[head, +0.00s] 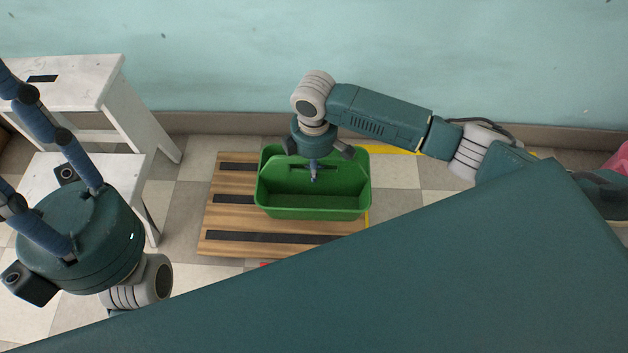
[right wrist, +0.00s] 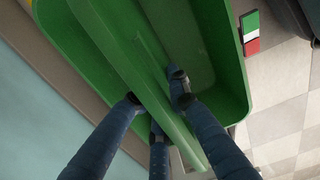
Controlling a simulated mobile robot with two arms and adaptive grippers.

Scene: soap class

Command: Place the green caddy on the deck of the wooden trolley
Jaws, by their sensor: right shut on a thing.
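The green caddy (head: 314,208) is an open tub with a raised centre handle. In the head view it overlaps the back right of the slatted wooden trolley (head: 225,222), near the deck's right edge. I cannot tell whether it rests on the deck or hangs above it. My right gripper (head: 314,176) reaches down from above and is shut on the caddy's handle. In the right wrist view its fingers (right wrist: 155,100) straddle the green handle bar (right wrist: 135,65). My left gripper (head: 12,135) is open and empty at the left, its fingers spread and partly cut off.
White step furniture (head: 75,85) stands left of the trolley. The blue wall (head: 220,55) is close behind. Yellow floor tape (head: 400,152) shows right of the caddy. A small green-white-red piece (right wrist: 250,33) lies beside the caddy in the wrist view. Deck strips are bare left and front.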

